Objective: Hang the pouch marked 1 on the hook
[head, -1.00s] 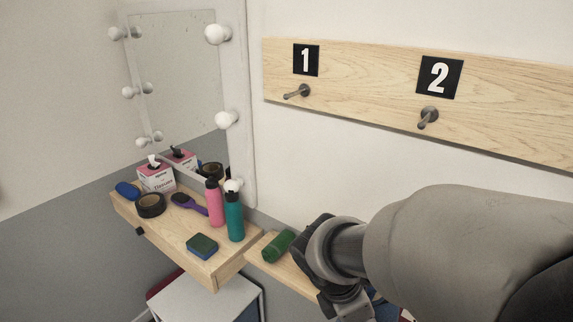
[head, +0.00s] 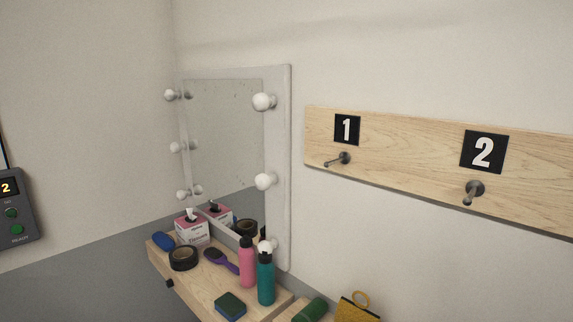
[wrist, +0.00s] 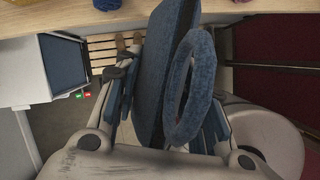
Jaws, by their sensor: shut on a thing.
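In the wrist view my gripper (wrist: 168,105) is shut on a blue cloth pouch (wrist: 160,75) with a blue ring-shaped loop (wrist: 190,85) at its side. The pouch stands up between the fingers. No number shows on it from this side. In the head view a grey metal hook (head: 338,159) sticks out of the wooden board under the black plate marked 1 (head: 346,130). It is bare. A second bare hook (head: 473,192) is under the plate marked 2 (head: 484,152). My gripper and the held pouch are not in the head view.
The wall before the hooks is clear.

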